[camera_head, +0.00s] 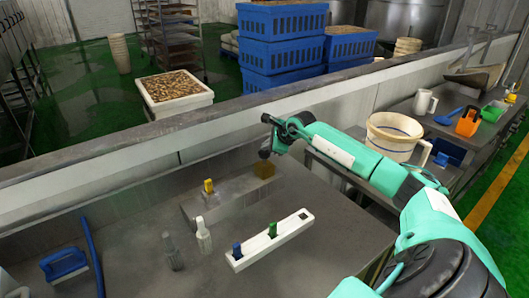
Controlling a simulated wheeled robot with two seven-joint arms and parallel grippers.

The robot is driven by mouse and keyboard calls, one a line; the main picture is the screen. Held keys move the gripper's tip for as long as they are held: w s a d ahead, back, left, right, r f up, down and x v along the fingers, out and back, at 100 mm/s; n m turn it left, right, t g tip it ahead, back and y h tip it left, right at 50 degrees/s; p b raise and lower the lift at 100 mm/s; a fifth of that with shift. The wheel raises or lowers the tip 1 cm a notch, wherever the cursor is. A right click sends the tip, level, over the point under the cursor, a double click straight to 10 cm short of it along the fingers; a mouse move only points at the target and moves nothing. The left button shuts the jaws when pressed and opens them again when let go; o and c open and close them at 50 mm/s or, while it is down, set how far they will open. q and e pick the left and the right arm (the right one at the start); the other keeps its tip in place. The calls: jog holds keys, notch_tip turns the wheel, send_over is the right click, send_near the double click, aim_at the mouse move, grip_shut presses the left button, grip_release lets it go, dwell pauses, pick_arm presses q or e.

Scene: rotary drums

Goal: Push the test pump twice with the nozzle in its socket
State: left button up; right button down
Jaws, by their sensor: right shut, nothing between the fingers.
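My right gripper (266,148) hangs over the back of the steel table, shut and empty, with its arm coming in from the right. Below it, a small amber block (264,170) sits at the right end of a low steel block (232,189). A yellow piece (208,186) stands upright near that steel block's left end. A white rack (287,234) in front holds a blue piece (237,250) and a green piece (272,230). I cannot tell for certain which part is the test pump, nozzle or socket. My left gripper is not in view.
A white bottle (203,238) and a grey bottle (172,252) stand left of the rack. A blue-handled brush (64,264) and blue hose (94,256) lie further left. A white bucket (393,137) stands beyond my right arm. A low wall (110,155) closes the back.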

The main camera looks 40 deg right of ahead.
aim_at(267, 152)
jog(key=shift+f+b, duration=1.1)
jog(key=shift+f, duration=0.2)
dwell(0.7)
jog(key=shift+r, duration=0.1)
jog(key=shift+r+p, duration=0.6)
jog(key=shift+r, duration=1.15)
jog(key=shift+r, duration=0.1)
jog(key=shift+r+p, duration=1.05)
jog(key=shift+r, duration=1.4)
